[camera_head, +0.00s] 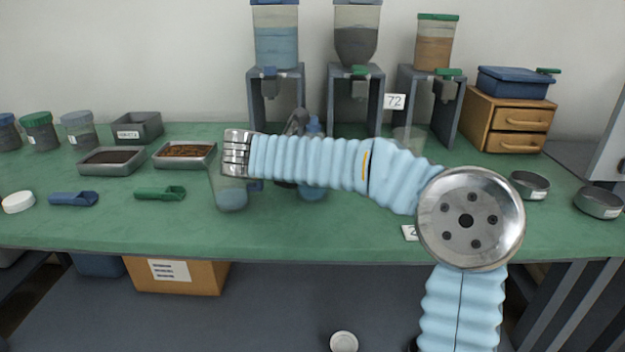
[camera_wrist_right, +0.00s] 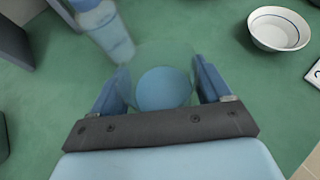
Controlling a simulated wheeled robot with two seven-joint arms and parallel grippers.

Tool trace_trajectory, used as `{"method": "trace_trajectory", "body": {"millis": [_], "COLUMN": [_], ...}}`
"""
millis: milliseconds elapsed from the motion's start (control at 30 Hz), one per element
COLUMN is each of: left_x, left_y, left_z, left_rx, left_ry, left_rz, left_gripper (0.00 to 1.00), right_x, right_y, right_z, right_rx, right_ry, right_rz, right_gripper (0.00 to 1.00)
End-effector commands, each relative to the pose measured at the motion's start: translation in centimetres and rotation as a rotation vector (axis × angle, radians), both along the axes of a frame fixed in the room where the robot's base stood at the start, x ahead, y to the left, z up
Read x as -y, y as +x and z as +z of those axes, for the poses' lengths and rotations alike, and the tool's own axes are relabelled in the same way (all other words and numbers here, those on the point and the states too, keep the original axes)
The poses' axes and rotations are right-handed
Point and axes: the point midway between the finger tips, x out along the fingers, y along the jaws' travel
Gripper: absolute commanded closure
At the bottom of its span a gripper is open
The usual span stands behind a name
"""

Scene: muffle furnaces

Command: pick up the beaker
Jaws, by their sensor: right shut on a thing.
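A clear glass beaker (camera_head: 231,192) with blue contents is at the front middle-left of the green table in the head view. In the right wrist view the beaker (camera_wrist_right: 163,86) sits between the two blue fingers of my right gripper (camera_wrist_right: 161,74), one on each side. The right gripper is shut on the beaker. In the head view my right arm hides most of this gripper and the beaker's upper part. I cannot tell whether the beaker's base touches the table. My left gripper is in neither view.
A bottle with blue contents (camera_wrist_right: 104,30) stands close beside the beaker. A white bowl (camera_wrist_right: 279,29) lies farther right. Trays (camera_head: 112,161), a green scoop (camera_head: 160,193) and a blue scoop (camera_head: 73,199) lie to the left. Hopper stands (camera_head: 274,95) line the back.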

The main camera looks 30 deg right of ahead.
Motion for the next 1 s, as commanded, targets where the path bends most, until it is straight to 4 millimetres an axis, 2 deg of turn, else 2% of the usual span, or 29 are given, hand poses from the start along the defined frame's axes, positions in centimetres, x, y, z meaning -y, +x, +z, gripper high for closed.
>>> {"method": "trace_trajectory", "body": {"millis": [33, 200, 433, 567, 733, 867, 1000], "left_x": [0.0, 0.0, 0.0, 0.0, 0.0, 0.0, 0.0], "left_y": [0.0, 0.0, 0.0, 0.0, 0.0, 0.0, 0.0], "left_z": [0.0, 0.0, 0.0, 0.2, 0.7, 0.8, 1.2], "left_rx": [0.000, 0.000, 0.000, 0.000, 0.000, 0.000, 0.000], "left_ry": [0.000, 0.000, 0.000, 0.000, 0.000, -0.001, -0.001], "left_rz": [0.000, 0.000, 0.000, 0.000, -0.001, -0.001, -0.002], "left_gripper": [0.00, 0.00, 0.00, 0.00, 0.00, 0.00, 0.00], "right_x": [0.0, 0.0, 0.0, 0.0, -0.1, -1.3, -2.8], "right_y": [0.0, 0.0, 0.0, 0.0, 0.0, -2.1, -4.7], "right_z": [0.0, 0.1, 0.2, 0.9, 3.5, 6.2, 9.8], "right_rx": [0.000, 0.001, 0.001, 0.003, 0.005, 0.008, 0.007], "right_ry": [0.000, -0.001, -0.001, 0.000, 0.001, 0.000, 0.001], "right_rz": [0.000, 0.000, 0.000, -0.001, 0.001, 0.003, 0.004], "right_gripper": [0.60, 0.84, 0.84, 0.84, 0.84, 0.84, 0.84]}}
